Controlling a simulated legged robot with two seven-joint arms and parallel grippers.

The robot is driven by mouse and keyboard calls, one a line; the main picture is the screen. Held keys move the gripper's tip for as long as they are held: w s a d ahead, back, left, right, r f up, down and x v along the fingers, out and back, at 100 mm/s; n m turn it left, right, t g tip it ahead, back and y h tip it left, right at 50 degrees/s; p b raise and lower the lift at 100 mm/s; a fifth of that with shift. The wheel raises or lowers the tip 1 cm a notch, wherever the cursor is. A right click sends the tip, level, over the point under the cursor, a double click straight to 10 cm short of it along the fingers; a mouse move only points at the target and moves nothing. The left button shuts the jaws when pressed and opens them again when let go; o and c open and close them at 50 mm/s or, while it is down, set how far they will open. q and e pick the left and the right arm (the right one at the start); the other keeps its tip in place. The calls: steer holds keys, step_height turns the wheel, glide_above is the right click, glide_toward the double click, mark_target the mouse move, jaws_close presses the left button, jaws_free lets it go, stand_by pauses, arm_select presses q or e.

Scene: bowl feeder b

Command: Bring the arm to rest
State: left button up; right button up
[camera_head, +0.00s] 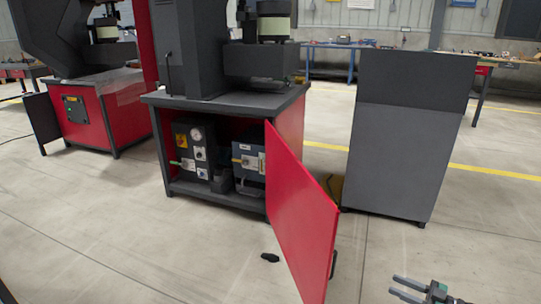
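My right gripper (404,290) shows at the bottom right edge, low over the floor. Its two grey fingers point left and stand apart with nothing between them. It is to the right of the open red cabinet door (300,215) and its dark handle (333,264), and looks apart from both. My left gripper is not in view; only a dark sliver, perhaps of my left arm, shows at the bottom left corner.
The red cabinet (289,125) stands open, with a gauge unit (197,150) and a blue-grey box (248,160) inside. A grey cabinet (400,140) stands at right. A small black object (270,257) lies on the floor. Another red machine stand (90,115) is at left. Floor at front left is clear.

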steer(key=w+a+r+m+t+h+p, duration=0.2)
steer(key=w+r+m+t+h, duration=0.3)
steer(key=w+r+m+h, duration=0.65)
steer(key=s+a+f+g+h+p, duration=0.15)
steer(key=s+a+g, duration=0.35)
steer(key=s+a, duration=0.5)
steer(key=s+a+f+g, duration=0.2)
steer(key=s+a+g, duration=0.25)
steer(key=s, duration=0.95)
steer(key=s+a+f+g+h, duration=0.15)
steer(key=s+a+g, duration=0.25)
steer(key=s+a, duration=0.6)
steer(key=w+d+p+v, duration=0.1)
steer(key=w+p+v, duration=0.1)
steer(key=p+v, duration=1)
steer(key=w+d+r+p+v, duration=0.1)
steer(key=w+p+v, duration=0.1)
steer(key=p+v, duration=1)
steer(key=w+d+r+p+v, duration=0.1)
steer(key=w+p+v, duration=0.2)
steer(key=p+v, duration=0.9)
steer(key=shift+p, duration=1.15)
